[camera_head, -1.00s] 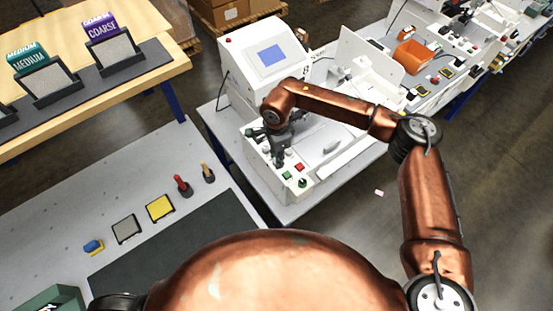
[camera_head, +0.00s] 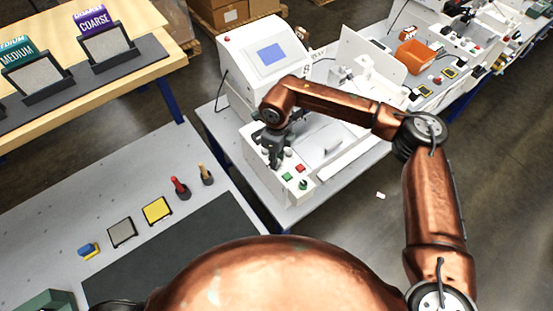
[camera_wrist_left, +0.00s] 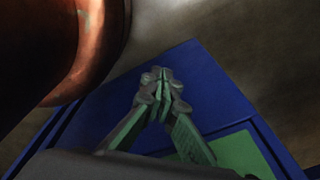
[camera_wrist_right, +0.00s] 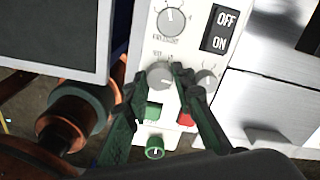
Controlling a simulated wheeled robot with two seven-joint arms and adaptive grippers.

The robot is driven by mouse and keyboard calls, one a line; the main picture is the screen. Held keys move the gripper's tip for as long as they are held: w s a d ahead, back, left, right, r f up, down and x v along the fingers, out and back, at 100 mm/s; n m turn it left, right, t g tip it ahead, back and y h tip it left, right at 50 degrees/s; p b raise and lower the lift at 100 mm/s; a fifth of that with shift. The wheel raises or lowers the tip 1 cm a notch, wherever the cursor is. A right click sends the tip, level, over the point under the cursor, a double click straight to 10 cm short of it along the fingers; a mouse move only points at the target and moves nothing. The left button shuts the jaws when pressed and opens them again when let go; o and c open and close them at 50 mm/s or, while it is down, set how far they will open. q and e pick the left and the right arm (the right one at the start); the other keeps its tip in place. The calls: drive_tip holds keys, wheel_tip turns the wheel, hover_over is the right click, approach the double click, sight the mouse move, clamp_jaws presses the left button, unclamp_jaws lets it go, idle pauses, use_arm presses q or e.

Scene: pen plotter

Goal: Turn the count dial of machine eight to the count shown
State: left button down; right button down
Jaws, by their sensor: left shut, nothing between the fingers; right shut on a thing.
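A white machine (camera_head: 262,58) with a blue screen stands on a grey table, its control panel towards me. My right gripper (camera_head: 277,163) is down at the panel. In the right wrist view, the fingers of my right gripper (camera_wrist_right: 160,78) are closed around a grey round dial (camera_wrist_right: 159,74). Its label is mostly hidden and unreadable. A larger dial (camera_wrist_right: 171,21) with a pointer mark sits above it, and another knob (camera_wrist_right: 207,76) lies to the right. My left gripper (camera_wrist_left: 163,78) is shut and empty over a blue surface.
An OFF/ON switch (camera_wrist_right: 220,30), a green button (camera_wrist_right: 153,110), a red button (camera_wrist_right: 186,119) and a green knob (camera_wrist_right: 155,147) lie close around the gripper. An orange bin (camera_head: 415,56) stands farther right. The grey workbench (camera_head: 50,205) is at left.

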drive_tip(key=shift+m, duration=0.6)
drive_tip(key=c, duration=1.6)
unclamp_jaws()
wheel_tip(320, 180, up, 12)
drive_tip(key=shift+a, duration=0.1)
